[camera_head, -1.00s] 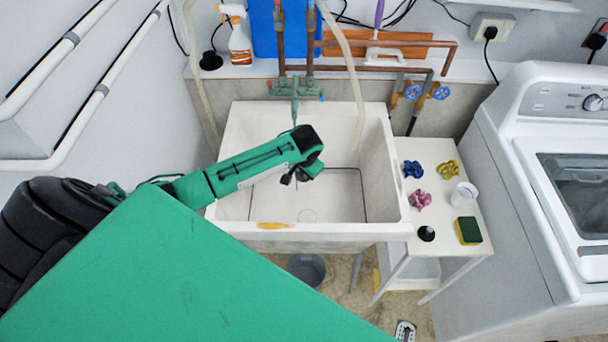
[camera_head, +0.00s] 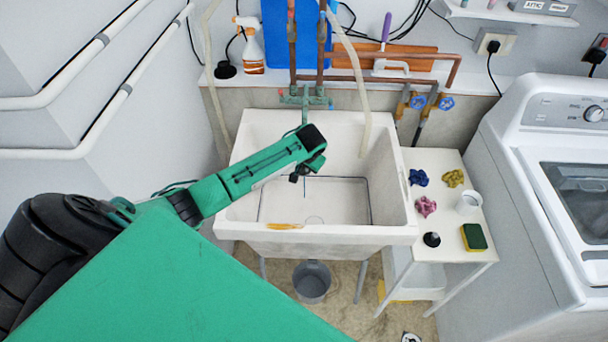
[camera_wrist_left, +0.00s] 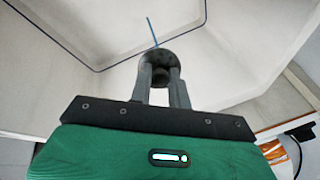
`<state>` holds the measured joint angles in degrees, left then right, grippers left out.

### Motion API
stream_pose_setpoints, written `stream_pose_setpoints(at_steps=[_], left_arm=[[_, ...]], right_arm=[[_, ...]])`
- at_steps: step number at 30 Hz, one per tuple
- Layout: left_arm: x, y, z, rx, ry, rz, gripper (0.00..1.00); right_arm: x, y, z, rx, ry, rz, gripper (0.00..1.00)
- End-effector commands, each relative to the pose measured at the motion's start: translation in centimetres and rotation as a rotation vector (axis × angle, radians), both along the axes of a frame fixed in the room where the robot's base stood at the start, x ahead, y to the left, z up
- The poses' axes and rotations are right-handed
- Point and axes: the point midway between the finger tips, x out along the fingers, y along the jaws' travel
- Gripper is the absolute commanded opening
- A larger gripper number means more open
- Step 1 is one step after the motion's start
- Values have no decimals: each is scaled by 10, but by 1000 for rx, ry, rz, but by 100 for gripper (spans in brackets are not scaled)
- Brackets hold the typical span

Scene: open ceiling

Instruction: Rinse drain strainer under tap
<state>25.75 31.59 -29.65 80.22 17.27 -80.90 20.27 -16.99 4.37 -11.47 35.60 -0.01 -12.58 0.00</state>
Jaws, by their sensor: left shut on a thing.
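My left gripper (camera_head: 300,173) is over the white sink basin (camera_head: 237,205), below the greenish tap (camera_head: 304,98) and its spout. In the left wrist view its two fingers are shut on a dark grey round drain strainer (camera_wrist_left: 157,73), held up clear of the basin floor. In the head view the arm mostly hides the strainer. A thin blue line, perhaps running water, shows just beyond the strainer (camera_wrist_left: 152,32) and also below the gripper in the head view (camera_head: 305,187). I cannot tell whether it touches the strainer. My right gripper is not in view.
A small white table (camera_head: 450,259) right of the sink holds crumpled cloths, a white cup (camera_head: 469,202), a black plug (camera_head: 431,239) and a sponge (camera_head: 474,237). A yellowish bar (camera_head: 285,226) lies on the sink's front rim. A grey bucket (camera_head: 311,281) stands below.

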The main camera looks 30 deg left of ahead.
Motion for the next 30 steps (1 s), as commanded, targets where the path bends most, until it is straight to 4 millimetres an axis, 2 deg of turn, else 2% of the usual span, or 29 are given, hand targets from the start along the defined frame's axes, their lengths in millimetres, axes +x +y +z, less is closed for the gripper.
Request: stream_pose_setpoints(at_steps=[1, 18, 30], left_arm=[[4, 4, -5, 1, -1, 1, 0], [45, 32, -15, 1, -1, 0, 0], [71, 51, -18, 0, 0, 1, 0]], right_arm=[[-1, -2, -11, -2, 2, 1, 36], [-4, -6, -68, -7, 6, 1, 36], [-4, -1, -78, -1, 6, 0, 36]])
